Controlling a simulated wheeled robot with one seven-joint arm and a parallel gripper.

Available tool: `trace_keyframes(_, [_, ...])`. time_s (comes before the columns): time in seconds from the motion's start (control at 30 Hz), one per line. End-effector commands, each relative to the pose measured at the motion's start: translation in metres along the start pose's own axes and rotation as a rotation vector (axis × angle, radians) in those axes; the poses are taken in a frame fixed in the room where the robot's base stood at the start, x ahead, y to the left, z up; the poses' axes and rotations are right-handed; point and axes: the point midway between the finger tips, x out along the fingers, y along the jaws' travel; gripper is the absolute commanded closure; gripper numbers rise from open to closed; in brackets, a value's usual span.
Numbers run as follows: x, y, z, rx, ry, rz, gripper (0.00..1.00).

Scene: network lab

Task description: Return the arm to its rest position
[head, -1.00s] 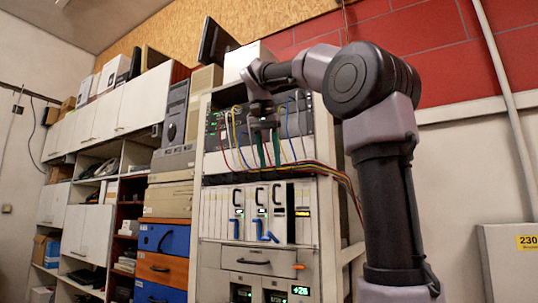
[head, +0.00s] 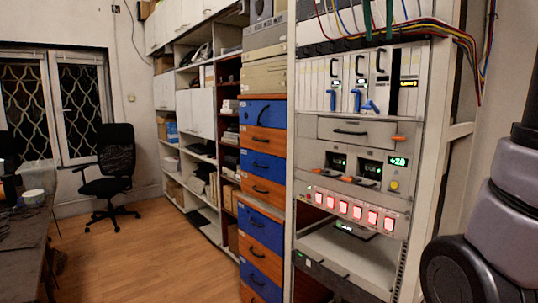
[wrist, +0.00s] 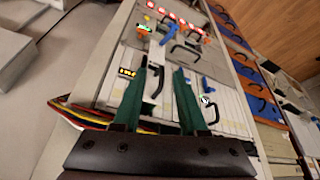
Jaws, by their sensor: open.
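My gripper (wrist: 163,70) shows in the wrist view with its two green fingers apart and nothing between them. The fingers point toward the row of white modules (wrist: 232,112) in the equipment rack. In the head view only the green fingertips of the gripper (head: 379,22) show at the top edge, in front of the rack above the modules. Part of my arm (head: 500,215) fills the right edge of the head view. The rest of the arm is out of frame.
The rack (head: 440,100) stands close in front, with dark handles and blue levers on its modules. Coloured cables (head: 462,38) run across it and hang at its right side. Drawers (head: 262,142) and shelves stand left. A chair (head: 107,170) and open wooden floor (head: 150,245) lie farther left.

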Motion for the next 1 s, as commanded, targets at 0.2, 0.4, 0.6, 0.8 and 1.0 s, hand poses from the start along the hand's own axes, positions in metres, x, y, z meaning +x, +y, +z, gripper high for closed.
trace_keyframes(0.2, [0.073, 0.017, 0.080, -0.144, 0.007, -0.167, 0.58])
trace_keyframes(0.4, [0.141, 0.026, 0.151, -0.148, 0.043, -0.347, 0.58])
trace_keyframes(0.6, [0.183, 0.032, 0.191, -0.100, 0.079, -0.448, 0.58])
trace_keyframes(0.8, [0.192, 0.033, 0.199, -0.085, 0.090, -0.469, 0.58])
trace_keyframes(1.0, [0.192, 0.033, 0.199, -0.086, 0.089, -0.468, 0.58])
